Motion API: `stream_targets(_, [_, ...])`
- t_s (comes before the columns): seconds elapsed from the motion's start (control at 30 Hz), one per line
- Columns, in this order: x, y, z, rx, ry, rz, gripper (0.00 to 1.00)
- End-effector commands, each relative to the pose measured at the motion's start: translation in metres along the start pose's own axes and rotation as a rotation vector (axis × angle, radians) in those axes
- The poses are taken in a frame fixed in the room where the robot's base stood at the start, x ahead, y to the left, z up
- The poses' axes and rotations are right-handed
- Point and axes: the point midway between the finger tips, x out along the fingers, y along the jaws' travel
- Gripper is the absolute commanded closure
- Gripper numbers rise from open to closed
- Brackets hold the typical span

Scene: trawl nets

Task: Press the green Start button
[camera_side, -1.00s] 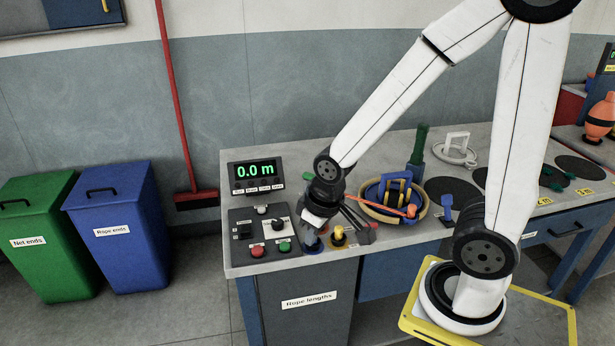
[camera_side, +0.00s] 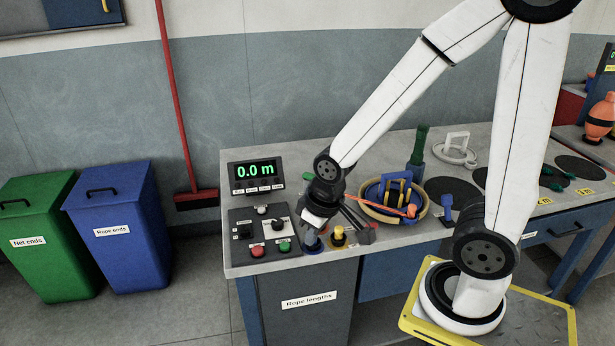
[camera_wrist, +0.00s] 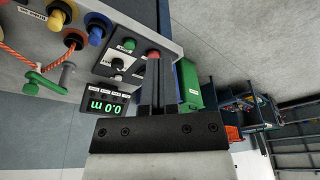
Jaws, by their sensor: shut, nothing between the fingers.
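The green button (camera_side: 284,247) sits at the front right corner of a dark control panel (camera_side: 240,219), to the right of a red button (camera_side: 257,251). In the wrist view the green button (camera_wrist: 129,44) lies to the left of my fingertips, and the red button (camera_wrist: 153,54) shows right by them. My gripper (camera_side: 308,226) hangs above the panel's right edge, up and to the right of the green button in the side view. In the wrist view my gripper (camera_wrist: 156,64) is shut, its fingers together and empty. Contact with the green button is not seen.
A display (camera_side: 256,174) reading 0.0 m stands behind the panel. A black knob (camera_side: 278,226) is behind the green button. A blue knob (camera_side: 313,244) and a yellow knob (camera_side: 338,233) stand to the right, with a rope coil (camera_side: 373,213) beyond.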

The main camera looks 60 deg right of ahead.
Motion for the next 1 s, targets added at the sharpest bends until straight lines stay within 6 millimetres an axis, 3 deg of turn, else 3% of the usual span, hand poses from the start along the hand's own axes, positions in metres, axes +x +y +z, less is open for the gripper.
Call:
stream_targets(0.47, [0.007,0.007,-0.011,-0.049,0.040,0.013,1.00])
stream_targets(1.0, [0.047,0.057,-0.075,-0.425,0.318,0.132,1.00])
